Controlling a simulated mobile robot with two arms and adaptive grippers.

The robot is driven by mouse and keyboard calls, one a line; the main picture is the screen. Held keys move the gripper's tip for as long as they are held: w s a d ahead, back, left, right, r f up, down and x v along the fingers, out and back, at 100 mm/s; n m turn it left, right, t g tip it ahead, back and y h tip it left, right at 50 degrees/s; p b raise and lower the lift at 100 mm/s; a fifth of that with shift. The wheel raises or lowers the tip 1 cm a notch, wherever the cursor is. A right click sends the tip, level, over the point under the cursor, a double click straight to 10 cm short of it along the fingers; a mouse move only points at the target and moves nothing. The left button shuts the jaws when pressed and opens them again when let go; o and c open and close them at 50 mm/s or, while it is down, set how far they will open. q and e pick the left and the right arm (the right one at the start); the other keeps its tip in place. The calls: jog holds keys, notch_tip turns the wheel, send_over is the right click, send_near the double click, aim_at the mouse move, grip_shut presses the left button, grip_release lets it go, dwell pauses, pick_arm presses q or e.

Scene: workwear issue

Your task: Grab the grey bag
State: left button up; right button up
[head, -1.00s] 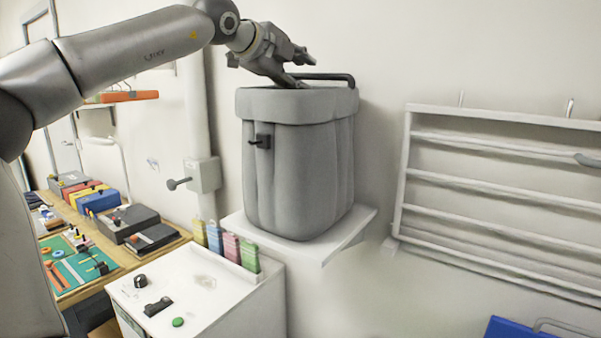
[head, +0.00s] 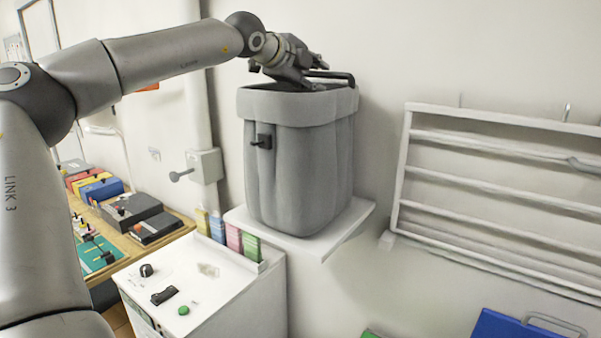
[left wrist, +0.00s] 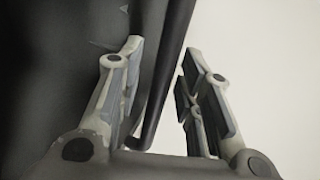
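The grey bag (head: 298,175) is a tall, soft-sided container standing upright on a small white wall shelf (head: 325,240). A dark clip is on its front, and a dark handle (head: 345,77) rises at its top. My left gripper (head: 322,75) is at the top of the bag, beside the handle. In the left wrist view, my left gripper (left wrist: 160,60) has its fingers apart. A dark bar, the handle (left wrist: 166,75), runs between them with gaps on both sides. My right gripper is in neither view.
A white cabinet (head: 215,295) with a knob and a green button stands below left. Coloured binders (head: 233,240) stand along its back edge. A workbench with boxes (head: 130,215) is at left. An empty white wall rack (head: 500,185) is at right, with a blue case (head: 500,325) below it.

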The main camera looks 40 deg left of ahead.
pick_arm(q)
grip_shut()
jog(key=shift+r, duration=0.2)
dwell(0.3)
